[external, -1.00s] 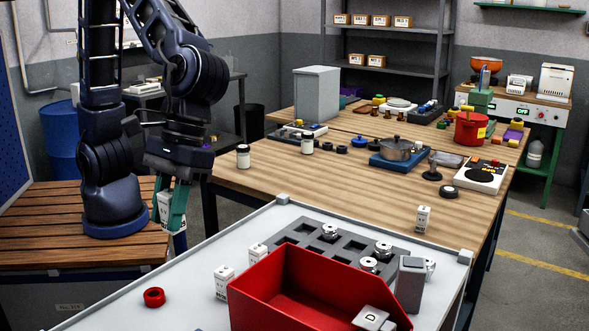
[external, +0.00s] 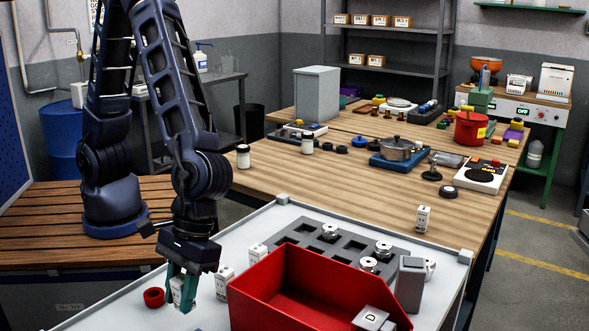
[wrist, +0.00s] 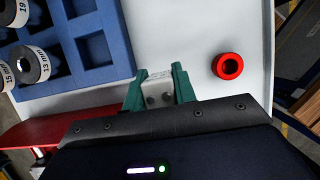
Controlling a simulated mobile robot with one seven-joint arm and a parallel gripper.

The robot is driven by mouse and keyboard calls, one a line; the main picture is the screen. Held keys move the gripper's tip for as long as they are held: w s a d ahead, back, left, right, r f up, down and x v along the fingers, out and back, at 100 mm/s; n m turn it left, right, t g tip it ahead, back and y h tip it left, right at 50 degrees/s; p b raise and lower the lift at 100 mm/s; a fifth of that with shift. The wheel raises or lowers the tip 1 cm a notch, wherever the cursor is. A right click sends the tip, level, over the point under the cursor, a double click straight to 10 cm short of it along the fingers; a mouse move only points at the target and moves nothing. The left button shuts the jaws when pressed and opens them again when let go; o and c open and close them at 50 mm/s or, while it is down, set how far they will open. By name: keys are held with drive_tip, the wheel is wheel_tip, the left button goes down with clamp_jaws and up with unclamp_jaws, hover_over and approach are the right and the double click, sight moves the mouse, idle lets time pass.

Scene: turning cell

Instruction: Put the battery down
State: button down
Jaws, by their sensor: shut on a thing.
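My gripper (external: 182,302) is low over the left part of the light grey bench top (external: 250,220). Its green fingers are shut on a white battery (external: 184,287), which stands roughly upright between them. In the wrist view my gripper (wrist: 160,84) holds the battery (wrist: 156,93), with two dark round terminals facing the camera. I cannot tell whether its bottom touches the bench. A red ring (external: 154,297) lies just left of the gripper, apart from it; the ring is also right of the fingers in the wrist view (wrist: 228,66).
Two similar white blocks (external: 224,281) (external: 257,255) stand right of my gripper, near the red bin (external: 270,300). A grey tray (external: 300,233) with metal parts lies behind the bin. The wrist view shows a blue tray (wrist: 82,74) holding sockets. Bare bench lies around the ring.

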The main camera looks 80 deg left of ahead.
drive_tip(key=shift+f, duration=1.85)
drive_tip(key=c, duration=1.1)
unclamp_jaws()
drive_tip(key=shift+f, duration=0.15)
drive_tip(key=v, duration=1.2)
drive_tip(key=shift+r, duration=0.2)
drive_tip(key=w+a+r+m+t, duration=0.25)
drive_tip(key=a+r, duration=0.35)
drive_tip(key=a, duration=0.6)
drive_tip(key=w+a+r+m+t, duration=0.2)
drive_tip(key=w+a+r, duration=0.3)
drive_tip(key=a, duration=0.8)
drive_tip(key=s+a+r+m+t+y, duration=0.1)
drive_tip(key=s+a, duration=0.3)
drive_tip(key=a, duration=0.4)
drive_tip(key=s+a+r+m+t+y, duration=0.1)
drive_tip(key=s+a+r+m, duration=0.1)
drive_tip(key=a, duration=0.6)
drive_tip(key=s+a+r+m+t+y, duration=0.1)
drive_tip(key=s+a+r, duration=0.1)
drive_tip(key=s+a, duration=0.4)
drive_tip(key=shift+s+a+r+m, duration=0.1)
drive_tip(key=shift+a+r+m, duration=0.1)
drive_tip(key=shift+a, duration=0.35)
drive_tip(key=shift+s+a+r+m, duration=0.1)
drive_tip(key=shift+a+r, duration=0.1)
drive_tip(key=shift+a, duration=0.3)
